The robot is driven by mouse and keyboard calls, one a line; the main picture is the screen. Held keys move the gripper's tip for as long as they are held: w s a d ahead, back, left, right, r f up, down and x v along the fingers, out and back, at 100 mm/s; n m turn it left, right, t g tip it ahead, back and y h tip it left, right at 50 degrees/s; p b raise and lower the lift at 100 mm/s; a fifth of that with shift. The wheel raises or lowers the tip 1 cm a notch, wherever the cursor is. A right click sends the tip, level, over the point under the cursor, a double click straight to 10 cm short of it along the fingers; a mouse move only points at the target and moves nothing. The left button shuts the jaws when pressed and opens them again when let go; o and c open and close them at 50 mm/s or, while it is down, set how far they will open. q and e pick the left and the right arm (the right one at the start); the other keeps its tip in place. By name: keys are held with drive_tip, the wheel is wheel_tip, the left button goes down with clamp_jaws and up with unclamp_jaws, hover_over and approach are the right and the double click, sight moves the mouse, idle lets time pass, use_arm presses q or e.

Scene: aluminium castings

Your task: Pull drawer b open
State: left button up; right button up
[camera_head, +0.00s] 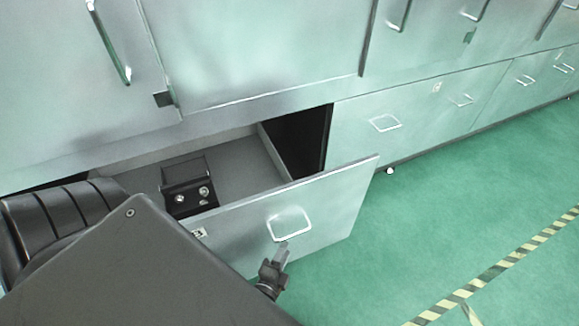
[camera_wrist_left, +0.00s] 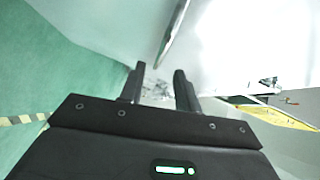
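A grey-green drawer (camera_head: 335,203) stands pulled out of the lower cabinet row in the head view. Its front carries a square metal loop handle (camera_head: 289,222) and a small label (camera_head: 199,232) too small to read surely. My left gripper (camera_head: 281,254) is at the lower edge of this handle; whether it touches cannot be told. In the left wrist view the two dark fingers of my left gripper (camera_wrist_left: 158,82) stand apart, with nothing clearly held between them. My right gripper is not in view.
Inside the drawer is a black block (camera_head: 187,190) with two silver round parts. A closed drawer (camera_head: 355,135) adjoins on the right. Cabinet doors are above. Green floor (camera_head: 450,220) with a striped line (camera_head: 490,270) is clear to the right.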

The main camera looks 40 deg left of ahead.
use_arm(q)
drive_tip(key=shift+v, duration=1.55)
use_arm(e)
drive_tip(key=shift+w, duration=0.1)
